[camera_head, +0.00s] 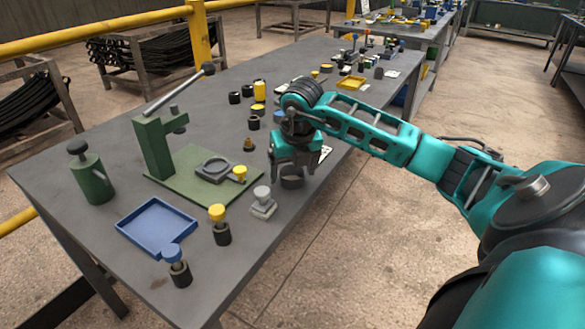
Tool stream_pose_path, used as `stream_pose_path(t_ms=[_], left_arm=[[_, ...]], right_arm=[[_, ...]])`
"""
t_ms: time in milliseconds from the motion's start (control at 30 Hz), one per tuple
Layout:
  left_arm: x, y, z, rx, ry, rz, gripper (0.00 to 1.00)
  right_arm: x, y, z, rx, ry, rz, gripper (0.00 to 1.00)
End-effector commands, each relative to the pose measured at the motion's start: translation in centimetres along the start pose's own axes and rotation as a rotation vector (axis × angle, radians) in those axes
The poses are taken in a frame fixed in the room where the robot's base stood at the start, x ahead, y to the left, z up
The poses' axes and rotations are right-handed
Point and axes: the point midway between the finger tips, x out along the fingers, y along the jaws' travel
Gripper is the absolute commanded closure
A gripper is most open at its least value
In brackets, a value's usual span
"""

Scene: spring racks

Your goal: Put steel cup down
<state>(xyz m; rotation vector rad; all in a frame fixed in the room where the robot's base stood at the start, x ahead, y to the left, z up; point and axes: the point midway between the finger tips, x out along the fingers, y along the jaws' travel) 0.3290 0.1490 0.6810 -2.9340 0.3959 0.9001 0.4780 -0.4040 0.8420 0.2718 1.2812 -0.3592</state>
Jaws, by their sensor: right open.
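A dark grey, round, cup-like piece (291,182) stands near the right edge of the grey table (130,265); it is likely the steel cup. My right gripper (293,172) reaches down from the right, directly over this piece. Its fingers are open, one on each side of the piece, and partly hide its upper part. I cannot tell whether a finger touches it. My left gripper is not in view.
A green press (155,150) with its base plate stands left of the gripper. A grey-knobbed piece (263,198), a yellow-topped piece (219,222), a blue-topped piece (177,268) and a blue tray (158,228) are nearer. Several black cups stand behind.

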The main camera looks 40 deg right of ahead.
Motion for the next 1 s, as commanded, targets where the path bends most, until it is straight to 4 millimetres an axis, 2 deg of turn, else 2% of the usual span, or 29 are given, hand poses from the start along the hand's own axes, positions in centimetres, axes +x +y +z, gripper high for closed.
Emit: stream_pose_path(t_ms=[167,500,633,800,1000], left_arm=[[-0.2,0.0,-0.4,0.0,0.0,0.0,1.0],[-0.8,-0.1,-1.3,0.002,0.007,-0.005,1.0],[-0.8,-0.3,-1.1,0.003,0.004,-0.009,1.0],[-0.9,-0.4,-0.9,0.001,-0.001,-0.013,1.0],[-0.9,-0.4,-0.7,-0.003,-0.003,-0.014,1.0]], right_arm=[[-1.5,0.0,0.2,0.0,-0.003,0.001,0.16],[-8.7,0.0,0.2,-0.001,-0.004,0.001,0.16],[-10.8,0.0,0.2,0.0,-0.004,0.001,0.16],[-12.1,0.0,0.1,0.0,-0.001,0.001,0.16],[-12.3,0.0,0.1,0.0,0.0,0.0,0.16]])
